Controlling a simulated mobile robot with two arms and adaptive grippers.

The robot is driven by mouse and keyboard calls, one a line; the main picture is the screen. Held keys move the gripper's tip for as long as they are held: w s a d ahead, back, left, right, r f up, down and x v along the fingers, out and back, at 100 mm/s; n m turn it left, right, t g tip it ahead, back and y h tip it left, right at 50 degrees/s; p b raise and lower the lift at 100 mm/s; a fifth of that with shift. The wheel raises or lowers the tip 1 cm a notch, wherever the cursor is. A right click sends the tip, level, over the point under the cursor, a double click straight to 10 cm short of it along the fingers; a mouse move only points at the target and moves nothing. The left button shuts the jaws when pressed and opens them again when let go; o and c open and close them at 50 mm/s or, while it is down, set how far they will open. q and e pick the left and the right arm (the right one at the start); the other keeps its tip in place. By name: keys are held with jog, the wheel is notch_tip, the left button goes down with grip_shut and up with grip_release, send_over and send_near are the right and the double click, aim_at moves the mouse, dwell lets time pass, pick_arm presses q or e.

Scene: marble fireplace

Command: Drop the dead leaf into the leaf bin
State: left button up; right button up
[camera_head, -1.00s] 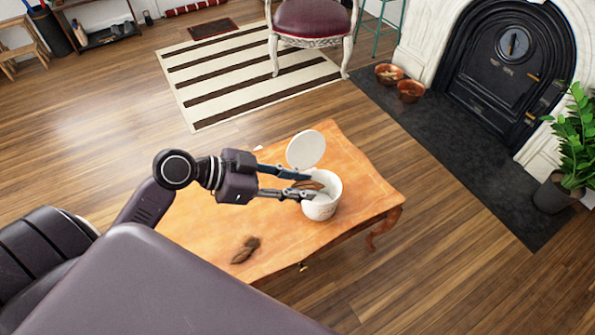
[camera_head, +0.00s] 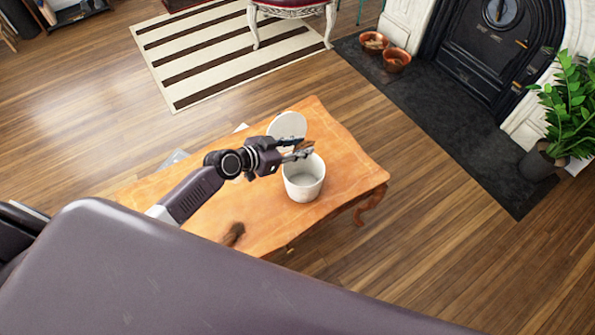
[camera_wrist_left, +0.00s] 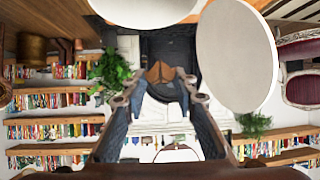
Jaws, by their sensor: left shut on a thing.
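The leaf bin (camera_head: 303,188) is a white round pot on the wooden table. Its round white lid (camera_head: 288,126) stands open behind it and also shows large in the left wrist view (camera_wrist_left: 238,58). My left gripper (camera_head: 303,149) is shut on a brown dead leaf (camera_head: 305,145), just above the bin's far rim and beside the lid. In the left wrist view the leaf (camera_wrist_left: 161,72) sits between the fingertips. The part of the bin's inside that shows looks empty. My right gripper is not in view.
A brown, blurred object (camera_head: 232,234) lies on the table (camera_head: 345,170) near its front edge. A potted plant (camera_head: 565,110), copper bowls (camera_head: 396,60) and a fireplace (camera_head: 480,50) are at the right. A striped rug (camera_head: 205,55) lies behind.

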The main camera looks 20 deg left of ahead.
pick_arm(q)
jog(key=shift+f+b, duration=0.35)
jog(key=shift+f, duration=0.45)
jog(key=shift+f+b, duration=0.35)
jog(key=shift+f, duration=0.2)
jog(key=o, duration=0.8)
jog(key=shift+s+a, duration=0.1)
jog(key=shift+a, duration=0.05)
jog(key=v, duration=1.1)
jog(key=shift+s+a+r, duration=0.15)
jog(key=shift+s+a, duration=0.05)
jog(key=shift+s, duration=0.05)
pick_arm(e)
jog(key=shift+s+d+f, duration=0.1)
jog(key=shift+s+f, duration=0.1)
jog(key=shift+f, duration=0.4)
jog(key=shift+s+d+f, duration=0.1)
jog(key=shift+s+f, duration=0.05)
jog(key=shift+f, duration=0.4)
pick_arm(q)
jog(key=shift+a, duration=0.1)
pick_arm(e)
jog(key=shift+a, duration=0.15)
